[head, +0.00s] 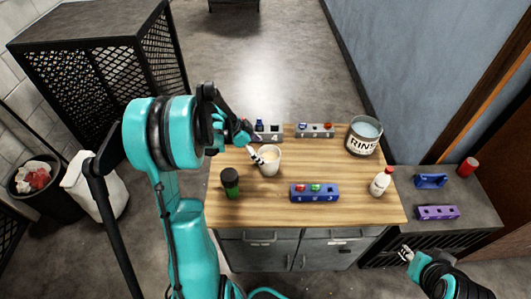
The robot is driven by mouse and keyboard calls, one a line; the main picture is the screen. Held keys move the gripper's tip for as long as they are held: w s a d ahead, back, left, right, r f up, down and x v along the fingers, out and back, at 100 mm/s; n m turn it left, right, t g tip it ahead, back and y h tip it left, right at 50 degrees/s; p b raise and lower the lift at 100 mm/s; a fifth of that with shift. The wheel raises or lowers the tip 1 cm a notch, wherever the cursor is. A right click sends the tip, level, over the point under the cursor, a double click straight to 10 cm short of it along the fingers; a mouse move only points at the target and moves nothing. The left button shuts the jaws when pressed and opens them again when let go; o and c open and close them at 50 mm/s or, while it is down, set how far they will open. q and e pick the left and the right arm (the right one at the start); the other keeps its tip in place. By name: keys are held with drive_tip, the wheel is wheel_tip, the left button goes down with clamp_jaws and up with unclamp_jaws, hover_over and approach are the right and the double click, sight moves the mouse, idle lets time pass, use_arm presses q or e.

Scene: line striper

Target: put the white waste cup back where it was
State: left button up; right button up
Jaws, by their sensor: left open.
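The white waste cup (271,168) stands upright on the wooden tabletop (345,213), left of the middle, with something pale inside. My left gripper (257,156) is open at the cup's left rim. A striped fingertip overlaps the rim in the picture; I cannot tell whether it touches. The other finger is not clear. My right gripper (406,253) is low at the right, beyond the table's edge and away from the cup. Its jaws are too small to read.
On the table are a dark green bottle (230,183), a blue holder (315,193), grey holders (316,131), a RINSE pot (363,137) and a white red-capped bottle (380,183). A lower side surface (455,190) holds blue and purple holders. The table's front middle is clear.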

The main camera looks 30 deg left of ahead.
use_arm(q)
drive_tip(key=p+v, duration=0.1)
drive_tip(key=v, duration=0.6)
drive_tip(key=s+d+r+n+t+y, duration=0.1)
drive_tip(key=s+d+r+n+y, duration=0.1)
drive_tip(key=s+d, duration=0.5)
drive_tip(key=s+d+r+n+t+y, duration=0.1)
drive_tip(key=s+d+r+n, duration=0.4)
drive_tip(key=d, duration=0.8)
drive_tip(key=shift+s+d+n+t+y, duration=0.3)
drive_tip(key=shift+s+n+y, duration=0.5)
drive_tip(key=shift+s+n, duration=0.3)
drive_tip(key=shift+r, duration=0.15)
